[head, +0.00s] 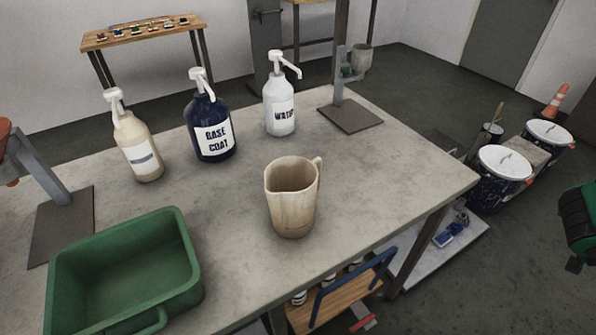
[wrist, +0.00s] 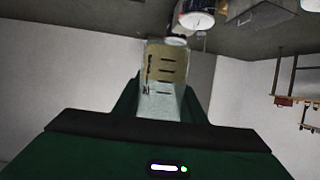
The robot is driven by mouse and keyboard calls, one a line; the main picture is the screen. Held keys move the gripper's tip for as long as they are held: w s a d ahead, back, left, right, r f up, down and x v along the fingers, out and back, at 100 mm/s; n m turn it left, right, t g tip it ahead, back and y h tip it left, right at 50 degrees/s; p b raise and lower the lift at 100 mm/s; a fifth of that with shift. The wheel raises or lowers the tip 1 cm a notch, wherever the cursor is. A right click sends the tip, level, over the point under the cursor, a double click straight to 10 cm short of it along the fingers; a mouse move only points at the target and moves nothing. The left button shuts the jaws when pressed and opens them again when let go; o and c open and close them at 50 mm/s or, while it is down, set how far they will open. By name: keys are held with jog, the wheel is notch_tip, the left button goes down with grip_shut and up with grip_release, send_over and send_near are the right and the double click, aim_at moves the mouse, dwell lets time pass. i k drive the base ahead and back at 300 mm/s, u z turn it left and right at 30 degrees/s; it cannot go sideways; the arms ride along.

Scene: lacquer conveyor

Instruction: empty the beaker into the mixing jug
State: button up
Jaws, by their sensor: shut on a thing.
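The mixing jug (head: 291,208) is a beige, stained pitcher with a handle, standing upright near the front edge of the grey table. Its inside looks dark brownish and I cannot tell its contents. My gripper (wrist: 161,100) is shut on a clear beaker (wrist: 158,108) in the wrist view. The beaker has dark graduation marks and tan contents in the part farther from the palm. The wrist picture is upside down, with floor at the top. In the head view only a green part of my arm shows at the right edge, away from the jug; the beaker is out of that view.
A cream pump bottle (head: 139,148), a base coat bottle (head: 210,130) and a water bottle (head: 280,106) stand behind the jug. A green bin (head: 180,245) sits front left. A stand (head: 350,115) is at the back. The table right of the jug is clear; drums (head: 497,180) stand beyond it.

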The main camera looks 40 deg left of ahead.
aim_at(292, 184)
jog(key=k, duration=2.25)
jog(key=u, duration=0.5)
jog(key=i, duration=1)
jog(key=z, duration=0.05)
